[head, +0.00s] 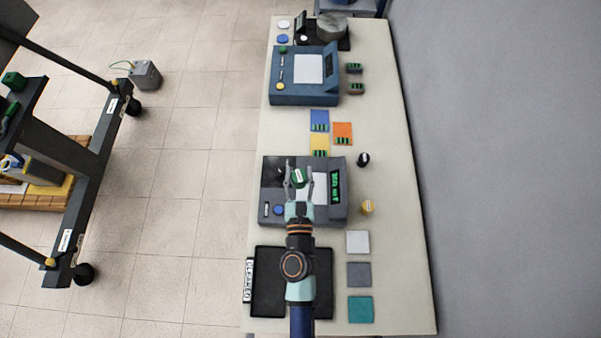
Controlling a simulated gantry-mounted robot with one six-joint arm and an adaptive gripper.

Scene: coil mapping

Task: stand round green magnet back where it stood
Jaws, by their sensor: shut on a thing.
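The round green magnet (298,178) is between the fingers of my gripper (297,175), which is shut on it. My gripper is over the dark grey device (334,214) in the middle of the table. The device has a pale panel and a green lit display (336,187). I cannot tell how high the magnet is above the device, and the fingers hide part of it. Another small green round piece (283,50) is at the upper left of the blue device (305,101).
A black knob (363,159) and a yellow knob (367,207) stand right of the grey device. Blue (319,117), orange (342,129) and yellow (319,140) cards lie behind it. White, grey and teal squares (360,309) line the right front. A black mat (267,285) lies under my arm.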

